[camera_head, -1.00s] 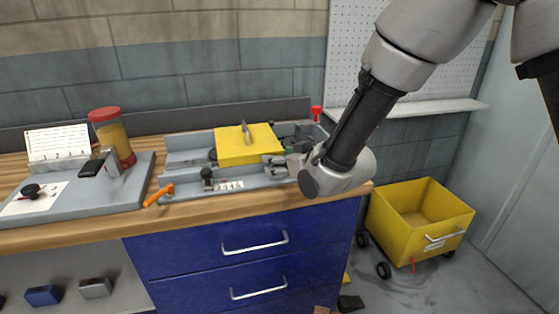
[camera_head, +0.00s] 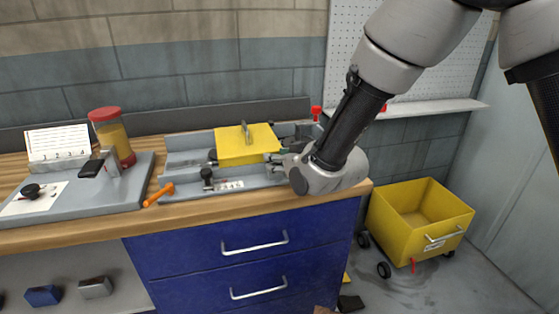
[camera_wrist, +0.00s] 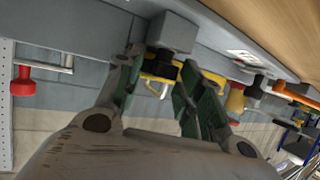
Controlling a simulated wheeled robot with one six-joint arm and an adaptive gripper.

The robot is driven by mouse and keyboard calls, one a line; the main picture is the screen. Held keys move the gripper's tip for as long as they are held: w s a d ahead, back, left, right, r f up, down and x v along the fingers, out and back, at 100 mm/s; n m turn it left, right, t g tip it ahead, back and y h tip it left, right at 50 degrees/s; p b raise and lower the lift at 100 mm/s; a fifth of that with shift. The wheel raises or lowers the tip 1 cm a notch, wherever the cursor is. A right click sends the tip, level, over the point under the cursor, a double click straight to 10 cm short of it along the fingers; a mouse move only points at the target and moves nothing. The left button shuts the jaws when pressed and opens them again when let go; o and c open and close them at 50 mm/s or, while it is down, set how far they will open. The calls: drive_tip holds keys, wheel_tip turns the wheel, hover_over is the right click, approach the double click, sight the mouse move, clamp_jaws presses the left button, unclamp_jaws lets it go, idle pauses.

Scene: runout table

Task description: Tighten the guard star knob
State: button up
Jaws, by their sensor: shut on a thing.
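The yellow guard (camera_head: 262,143) with a grey handle lies on the grey fixture (camera_head: 186,143) on the bench. My gripper (camera_head: 280,162) is at the guard's right front corner, low over the fixture. In the wrist view my gripper (camera_wrist: 160,73) has its green-padded fingers on both sides of a dark knob (camera_wrist: 161,64) beneath a grey block (camera_wrist: 172,33). It is shut on this knob, which appears to be the guard star knob. Its lobes cannot be made out, and in the head view my gripper hides it.
A black knob (camera_head: 207,174) and an orange handle (camera_head: 158,194) are on the fixture's front left. A red knob (camera_head: 316,112) stands behind my wrist. A red-lidded jar (camera_head: 111,139) is to the left. A yellow cart (camera_head: 420,218) stands on the floor at right.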

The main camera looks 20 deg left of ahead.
drive_tip(key=m+t+h, duration=0.2)
drive_tip(key=a+m+t+h, duration=0.1)
drive_tip(key=m, duration=0.1)
drive_tip(key=shift+s, duration=0.35)
drive_tip(key=shift+s+a+m+t+h, duration=0.15)
drive_tip(key=shift+m+t+h, duration=0.25)
drive_tip(key=shift+m+h, duration=0.85)
drive_tip(key=shift+w+a+m+t+h, duration=0.1)
drive_tip(key=shift+m+t+h, duration=0.3)
drive_tip(key=shift+m+h, duration=0.8)
drive_tip(key=shift+h, duration=0.45)
drive_tip(key=o, duration=1)
drive_tip(key=shift+s, duration=0.1)
drive_tip(key=v, duration=1.2)
drive_tip(key=shift+f, duration=0.1)
